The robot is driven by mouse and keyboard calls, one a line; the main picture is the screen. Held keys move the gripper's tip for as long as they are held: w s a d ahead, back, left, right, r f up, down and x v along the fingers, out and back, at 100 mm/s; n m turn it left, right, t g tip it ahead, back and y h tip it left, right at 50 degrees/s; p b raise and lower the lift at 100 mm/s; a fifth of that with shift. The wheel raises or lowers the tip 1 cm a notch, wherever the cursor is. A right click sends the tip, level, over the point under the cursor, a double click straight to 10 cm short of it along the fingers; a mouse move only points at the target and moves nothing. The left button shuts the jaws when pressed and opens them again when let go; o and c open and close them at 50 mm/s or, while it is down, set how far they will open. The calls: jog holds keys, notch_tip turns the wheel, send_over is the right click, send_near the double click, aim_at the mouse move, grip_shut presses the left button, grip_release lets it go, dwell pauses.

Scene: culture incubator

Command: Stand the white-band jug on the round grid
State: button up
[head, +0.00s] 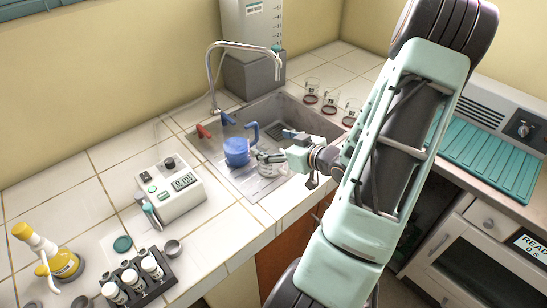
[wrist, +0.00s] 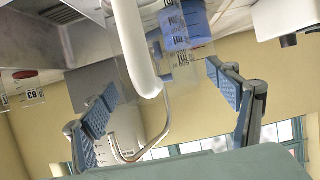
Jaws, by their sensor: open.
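My gripper (head: 280,146) reaches over the sink with its fingers apart. In the wrist view its two blue-padded fingers (wrist: 162,100) are spread. In the wrist view a clear jug with printed marks (wrist: 178,48) and a thick white curved part (wrist: 136,50) lie between and beyond the fingers; I cannot tell whether this is the white band. A teal disc (head: 122,243) lies on the counter; I cannot tell whether it is the round grid.
The tap (head: 211,80) arches behind. Small beakers (head: 330,101) line the right rim. A white meter (head: 170,192), a vial rack (head: 140,282) and a yellow-white bottle (head: 62,264) stand on the left.

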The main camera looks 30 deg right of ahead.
jog(key=shift+w+f, duration=0.1)
jog(key=shift+w, duration=0.1)
jog(key=c, duration=1.8)
